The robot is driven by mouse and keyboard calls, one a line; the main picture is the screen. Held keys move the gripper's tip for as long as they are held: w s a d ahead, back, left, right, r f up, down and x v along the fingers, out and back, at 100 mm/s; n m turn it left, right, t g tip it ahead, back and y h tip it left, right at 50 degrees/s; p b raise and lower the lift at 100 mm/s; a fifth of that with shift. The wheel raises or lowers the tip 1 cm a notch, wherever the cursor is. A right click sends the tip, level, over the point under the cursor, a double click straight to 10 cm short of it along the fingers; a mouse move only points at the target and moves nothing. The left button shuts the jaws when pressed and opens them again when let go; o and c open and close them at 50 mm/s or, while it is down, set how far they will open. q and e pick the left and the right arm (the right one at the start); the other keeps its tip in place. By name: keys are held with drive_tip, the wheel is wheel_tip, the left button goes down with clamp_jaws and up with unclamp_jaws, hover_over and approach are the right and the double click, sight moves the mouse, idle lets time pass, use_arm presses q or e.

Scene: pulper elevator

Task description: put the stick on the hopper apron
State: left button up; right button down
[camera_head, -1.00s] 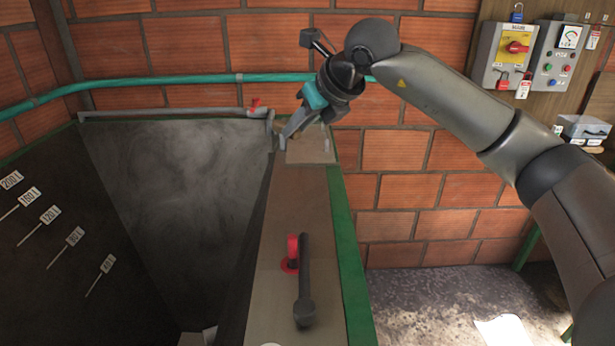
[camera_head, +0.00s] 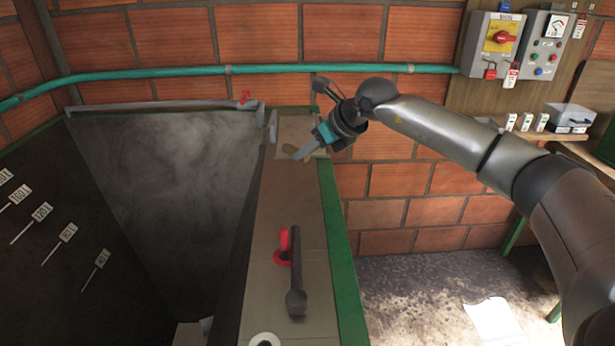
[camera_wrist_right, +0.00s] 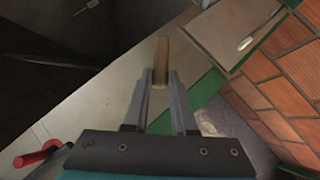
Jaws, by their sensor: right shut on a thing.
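A short brown stick (camera_head: 290,150) is between the fingertips of my right gripper (camera_head: 302,152) in the head view. In the right wrist view the stick (camera_wrist_right: 160,62) sticks out past the two fingers (camera_wrist_right: 160,88), which are shut on it. A long beige ledge (camera_head: 275,205), which looks like the hopper apron, runs beside the dark hopper (camera_head: 180,180). The gripper is over the far part of this ledge, near a paler plate (camera_head: 297,125). I cannot tell whether the stick touches the surface. My left gripper is not in view.
A dark bar handle (camera_head: 296,270) and a red fitting (camera_head: 283,245) stand on the near ledge. A teal pipe (camera_head: 150,77) runs along the brick wall. Electrical boxes (camera_head: 500,45) hang at the right. The ledge between fitting and gripper is clear.

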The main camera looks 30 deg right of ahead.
drive_tip(key=shift+f, duration=3.4)
drive_tip(key=shift+f, duration=0.15)
drive_tip(key=c, duration=0.7)
unclamp_jaws()
drive_tip(key=shift+r, duration=0.25)
drive_tip(key=v, duration=1.2)
drive_tip(key=shift+b, duration=0.3)
